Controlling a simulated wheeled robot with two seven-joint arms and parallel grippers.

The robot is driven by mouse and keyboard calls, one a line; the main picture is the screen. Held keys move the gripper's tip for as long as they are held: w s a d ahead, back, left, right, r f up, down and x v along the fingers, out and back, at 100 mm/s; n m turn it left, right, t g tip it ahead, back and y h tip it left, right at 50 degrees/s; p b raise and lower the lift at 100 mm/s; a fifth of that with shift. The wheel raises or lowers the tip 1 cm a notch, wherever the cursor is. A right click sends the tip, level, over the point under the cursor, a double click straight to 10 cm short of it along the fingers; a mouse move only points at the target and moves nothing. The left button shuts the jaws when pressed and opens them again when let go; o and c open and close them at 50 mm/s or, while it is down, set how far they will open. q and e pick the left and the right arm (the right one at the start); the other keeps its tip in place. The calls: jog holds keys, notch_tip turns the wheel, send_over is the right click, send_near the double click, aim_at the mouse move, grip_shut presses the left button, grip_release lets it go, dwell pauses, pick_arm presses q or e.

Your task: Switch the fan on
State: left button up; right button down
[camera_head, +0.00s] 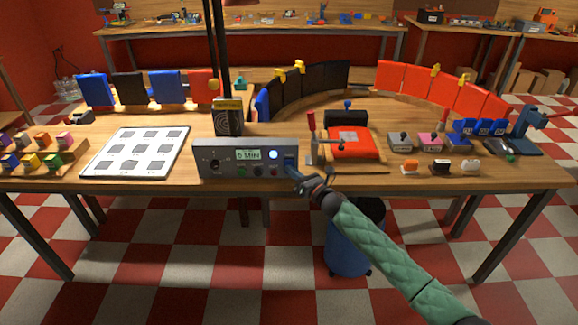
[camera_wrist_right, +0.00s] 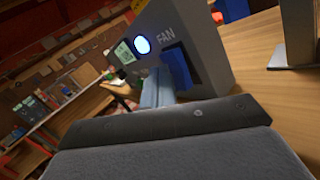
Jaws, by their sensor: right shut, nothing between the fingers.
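The grey control box (camera_head: 205,171) stands at the table's front edge, with a "6 MIN" display (camera_head: 248,155) and a lit blue-white lamp (camera_head: 273,155). A blue switch (camera_head: 290,160) is at the right end of its front. In the right wrist view, the switch (camera_wrist_right: 180,68) sits under the label "FAN", beside the glowing lamp (camera_wrist_right: 141,45). My right gripper (camera_head: 294,175) is shut and empty, with its fingertips (camera_wrist_right: 157,88) right at the switch; I cannot tell whether they touch. The fingers partly cover the switch. My left gripper is not in view.
A dark box with a circular pattern (camera_head: 228,122) stands behind the control box. A white board with grey squares (camera_head: 103,158) lies to the left. A red clamp fixture (camera_head: 352,146) and small coloured parts are to the right. A blue bin (camera_head: 348,250) is below the table.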

jog(key=shift+s+f, duration=0.3)
jog(key=shift+s, duration=0.45)
jog(key=s, duration=0.1)
jog(key=s+f+b, duration=0.1)
jog(key=s, duration=0.1)
jog(key=s+f, duration=0.1)
jog(key=shift+s+f, duration=0.1)
jog(key=shift+s, duration=0.15)
dwell(0.5)
